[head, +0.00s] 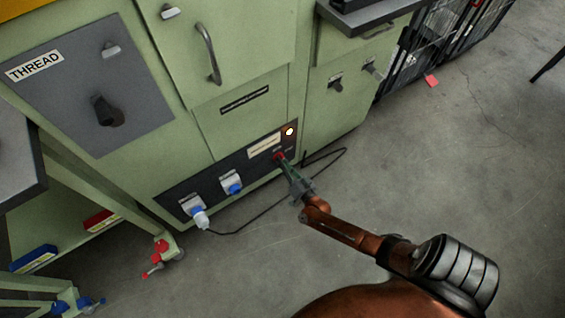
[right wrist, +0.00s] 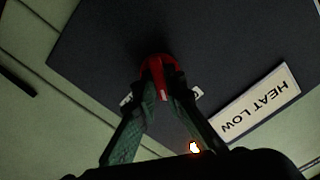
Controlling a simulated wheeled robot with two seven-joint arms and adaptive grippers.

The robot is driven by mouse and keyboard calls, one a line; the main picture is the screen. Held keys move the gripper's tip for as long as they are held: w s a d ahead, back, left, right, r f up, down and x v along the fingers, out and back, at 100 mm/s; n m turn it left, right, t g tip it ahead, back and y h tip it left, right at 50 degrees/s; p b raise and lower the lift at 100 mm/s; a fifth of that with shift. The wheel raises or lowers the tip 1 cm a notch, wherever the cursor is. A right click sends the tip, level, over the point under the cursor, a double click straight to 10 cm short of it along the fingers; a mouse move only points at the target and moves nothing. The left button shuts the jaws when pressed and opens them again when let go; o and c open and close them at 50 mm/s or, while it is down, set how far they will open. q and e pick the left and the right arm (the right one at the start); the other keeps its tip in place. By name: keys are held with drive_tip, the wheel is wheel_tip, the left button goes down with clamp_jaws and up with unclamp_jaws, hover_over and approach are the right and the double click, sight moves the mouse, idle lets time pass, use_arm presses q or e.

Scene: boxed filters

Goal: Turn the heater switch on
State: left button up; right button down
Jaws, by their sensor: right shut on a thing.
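The heater switch (right wrist: 157,68) is a red knob on a dark panel (head: 235,168) low on the green machine. In the right wrist view a label (right wrist: 258,103) reading "HEAT LOW" is beside it. My right gripper (right wrist: 160,90) is shut on the red knob, with a fingertip on each side of it. In the head view the right gripper (head: 284,162) reaches the knob, which is mostly hidden by the fingers. A small lamp (head: 289,132) above the knob glows; it also shows in the right wrist view (right wrist: 195,147). My left gripper is not in view.
A blue socket (head: 232,186) and a plugged-in pale plug (head: 200,217) sit left on the panel. A black cable (head: 262,213) loops over the floor near my right gripper. The concrete floor at the right is mostly clear.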

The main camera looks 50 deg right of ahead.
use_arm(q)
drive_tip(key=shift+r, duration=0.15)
use_arm(e)
drive_tip(key=shift+n, duration=0.3)
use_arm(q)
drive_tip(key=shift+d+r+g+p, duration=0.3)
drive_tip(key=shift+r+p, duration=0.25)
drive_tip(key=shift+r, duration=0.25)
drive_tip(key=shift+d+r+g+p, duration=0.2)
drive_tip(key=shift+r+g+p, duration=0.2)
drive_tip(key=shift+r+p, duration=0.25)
use_arm(e)
drive_tip(key=shift+n, duration=2.8)
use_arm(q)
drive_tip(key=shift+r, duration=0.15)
use_arm(e)
drive_tip(key=shift+f, duration=0.1)
drive_tip(key=c, duration=2)
unclamp_jaws()
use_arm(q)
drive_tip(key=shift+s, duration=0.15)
